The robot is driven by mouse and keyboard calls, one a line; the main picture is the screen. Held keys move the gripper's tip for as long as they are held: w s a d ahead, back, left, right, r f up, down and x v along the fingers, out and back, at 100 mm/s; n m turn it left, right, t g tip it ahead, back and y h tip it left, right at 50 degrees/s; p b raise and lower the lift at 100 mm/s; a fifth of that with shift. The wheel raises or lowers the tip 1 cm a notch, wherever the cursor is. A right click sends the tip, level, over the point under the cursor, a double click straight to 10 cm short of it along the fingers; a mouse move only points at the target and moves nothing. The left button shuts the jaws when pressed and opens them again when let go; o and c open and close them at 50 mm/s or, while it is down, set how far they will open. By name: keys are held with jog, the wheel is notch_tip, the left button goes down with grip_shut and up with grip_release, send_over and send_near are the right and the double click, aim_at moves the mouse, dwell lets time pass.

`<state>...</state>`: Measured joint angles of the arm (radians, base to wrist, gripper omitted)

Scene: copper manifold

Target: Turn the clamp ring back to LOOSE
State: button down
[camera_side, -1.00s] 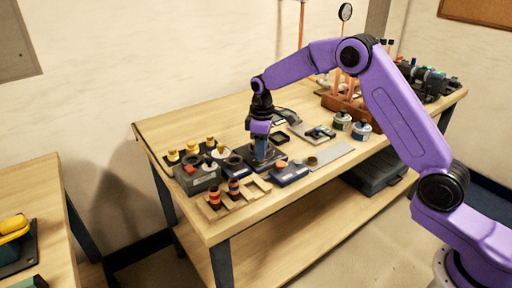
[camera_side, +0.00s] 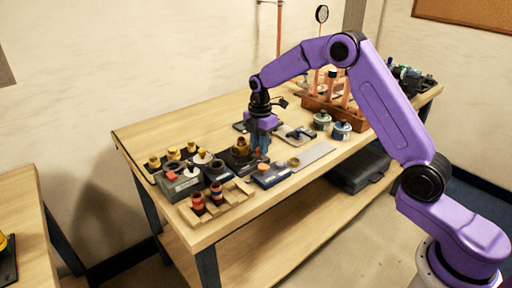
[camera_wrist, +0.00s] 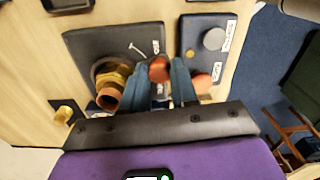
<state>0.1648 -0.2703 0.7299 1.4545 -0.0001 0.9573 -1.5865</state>
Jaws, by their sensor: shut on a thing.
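The clamp fixture is a dark plate (camera_wrist: 120,42) with a brass fitting (camera_wrist: 112,82) in a dark ring at its left. It also shows in the side view, with the brass fitting (camera_side: 241,146) standing up from it. An orange-copper knob (camera_wrist: 159,69), apparently the end of the clamp ring's handle, sits between my fingers. My gripper (camera_wrist: 163,85) is shut on this knob, beside the fitting; in the side view my gripper (camera_side: 262,149) is low at the fixture's right. White markings on the plate are too small to read. The handle's lower part is hidden by my fingers.
A dark blue box (camera_wrist: 206,35) with a grey button and an orange button is close at my gripper's right. A wooden rack (camera_side: 222,204) with striped parts stands at the front left. Grey tins (camera_side: 342,130) stand at the right. The bench's back left is clear.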

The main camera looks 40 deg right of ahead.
jog(key=d+n, duration=0.1)
jog(key=w+d+n, duration=0.1)
jog(key=n, duration=0.1)
jog(key=shift+w+n, duration=0.1)
jog(key=shift+n, duration=0.2)
jog(key=shift+w+d+r+n, duration=0.1)
jog(key=shift+w+d+n, duration=0.3)
jog(key=shift+n, duration=0.6)
jog(key=shift+w+d+n, duration=0.25)
jog(key=shift+w+n, duration=0.2)
jog(key=shift+n, duration=0.55)
jog(key=c, duration=0.9)
grip_release()
notch_tip(320, 180, up, 17)
jog(key=shift+r, duration=0.2)
